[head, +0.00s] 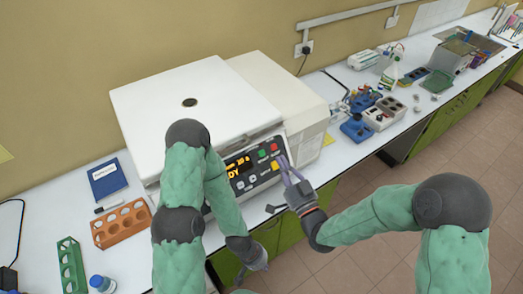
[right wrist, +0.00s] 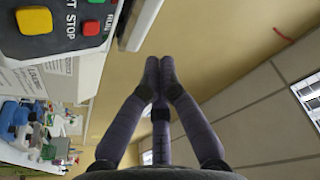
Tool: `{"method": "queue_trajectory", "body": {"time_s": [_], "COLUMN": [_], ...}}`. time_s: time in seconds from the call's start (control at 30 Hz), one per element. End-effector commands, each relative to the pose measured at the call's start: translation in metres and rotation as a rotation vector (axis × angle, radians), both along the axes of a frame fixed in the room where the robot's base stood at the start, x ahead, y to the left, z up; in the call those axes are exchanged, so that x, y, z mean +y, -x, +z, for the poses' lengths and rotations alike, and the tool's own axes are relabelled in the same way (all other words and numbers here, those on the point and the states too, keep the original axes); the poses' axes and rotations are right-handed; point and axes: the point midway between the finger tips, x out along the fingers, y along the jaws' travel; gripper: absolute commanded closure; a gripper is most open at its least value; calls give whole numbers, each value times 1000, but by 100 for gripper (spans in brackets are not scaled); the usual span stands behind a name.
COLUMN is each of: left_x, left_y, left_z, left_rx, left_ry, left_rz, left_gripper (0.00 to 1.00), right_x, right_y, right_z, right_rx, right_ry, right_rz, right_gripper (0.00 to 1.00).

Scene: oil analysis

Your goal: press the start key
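The white machine (head: 190,105) stands on the bench, its dark control panel (head: 238,167) facing me with a lit orange display. The panel has a green key (head: 261,154), a red key (head: 274,147) and a yellow key (head: 275,166). The right wrist view shows the yellow key (right wrist: 34,20) large at the upper left, beside partly cut-off lettering with "STOP". My right gripper (head: 281,161) is at the panel's right edge, near the keys; its fingertips (right wrist: 159,62) are together, with nothing between them. My left gripper (head: 262,264) hangs low before the bench; its finger opening is unclear.
An orange rack (head: 121,224), a green rack (head: 70,265), a blue book (head: 107,179) and a blue-capped bottle (head: 101,284) are on the left. Small blue and grey devices (head: 378,115) stand right of the machine. Open floor lies before the bench.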

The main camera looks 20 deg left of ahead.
Motion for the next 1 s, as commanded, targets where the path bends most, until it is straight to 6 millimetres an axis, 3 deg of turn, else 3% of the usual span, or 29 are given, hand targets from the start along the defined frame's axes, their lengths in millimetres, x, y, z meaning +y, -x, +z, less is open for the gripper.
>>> {"method": "queue_trajectory", "body": {"time_s": [0.33, 0.73, 1.0], "left_x": [0, 0, 0], "left_y": [0, 0, 0], "left_z": [-3, -14, -33], "left_rx": [0, 0, 0], "left_ry": [0, 0, 0], "left_rz": [0, 0, 0], "left_gripper": [100, 100, 100], "right_x": [7, 40, 55], "right_y": [-6, -31, -43], "right_z": [-8, -35, -48], "right_rx": [2, 3, 1], "right_ry": [2, 1, 2], "right_rz": [-1, 0, -1], "right_gripper": [100, 100, 100]}}
